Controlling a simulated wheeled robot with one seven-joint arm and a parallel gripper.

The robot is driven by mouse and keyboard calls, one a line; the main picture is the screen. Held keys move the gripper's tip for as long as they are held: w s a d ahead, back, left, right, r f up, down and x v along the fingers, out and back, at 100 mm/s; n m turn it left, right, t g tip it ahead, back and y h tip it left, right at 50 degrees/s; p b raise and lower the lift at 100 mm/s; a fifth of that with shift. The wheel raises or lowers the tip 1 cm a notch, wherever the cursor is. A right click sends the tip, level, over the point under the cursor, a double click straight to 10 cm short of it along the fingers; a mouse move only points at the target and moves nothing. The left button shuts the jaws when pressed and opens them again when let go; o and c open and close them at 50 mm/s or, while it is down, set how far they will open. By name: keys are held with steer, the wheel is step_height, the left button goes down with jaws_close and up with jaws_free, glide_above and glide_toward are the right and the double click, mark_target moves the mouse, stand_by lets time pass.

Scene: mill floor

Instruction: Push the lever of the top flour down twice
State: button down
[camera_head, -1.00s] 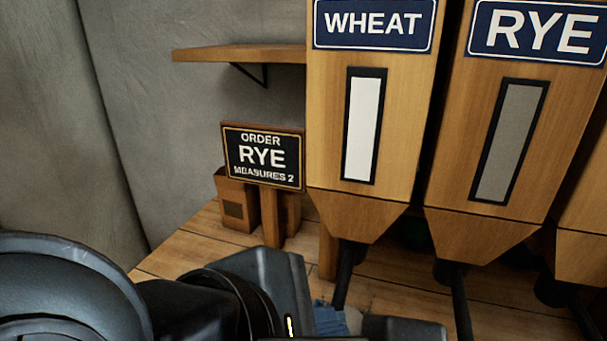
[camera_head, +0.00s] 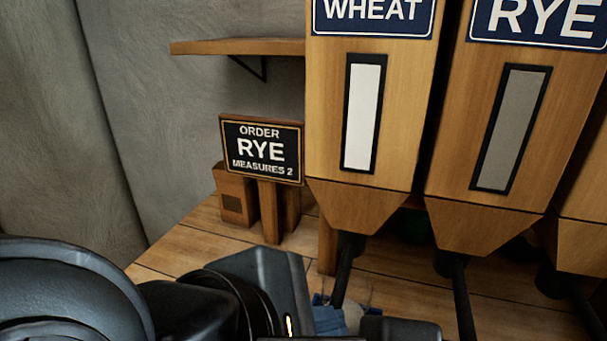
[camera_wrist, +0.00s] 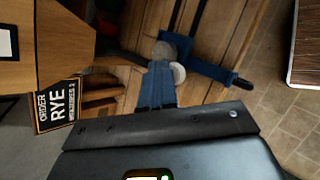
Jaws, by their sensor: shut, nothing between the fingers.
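The order sign (camera_head: 262,150) reads "ORDER RYE MEASURES 2"; it also shows, turned on its side, in the wrist view (camera_wrist: 58,108). The rye hopper (camera_head: 452,150) stands at the right in the head view, with a grey gauge window. A black rod (camera_head: 462,305) runs down from under it, its lower end out of frame. My gripper (camera_wrist: 170,62) is shut and empty, with blue fingers and round grey tips. It shows low in the head view (camera_head: 340,318), left of the rye rod and close to the wheat rod; I cannot tell whether it touches.
The wheat hopper (camera_head: 330,150) stands left of rye, with its own black rod (camera_head: 344,275). A wall shelf (camera_head: 235,47) and a small wooden box (camera_head: 236,195) are at the left. A dark blue bar (camera_wrist: 205,68), unclear in kind, crosses above the planks in the wrist view.

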steer(key=shift+f+b, duration=0.35)
steer(key=shift+f, duration=0.2)
stand_by(0.4)
steer(key=shift+r, duration=0.1)
stand_by(0.5)
steer(key=shift+r+p, duration=2.9)
steer(key=shift+p, duration=0.15)
step_height(320, 180, up, 5)
steer(key=p, duration=0.3)
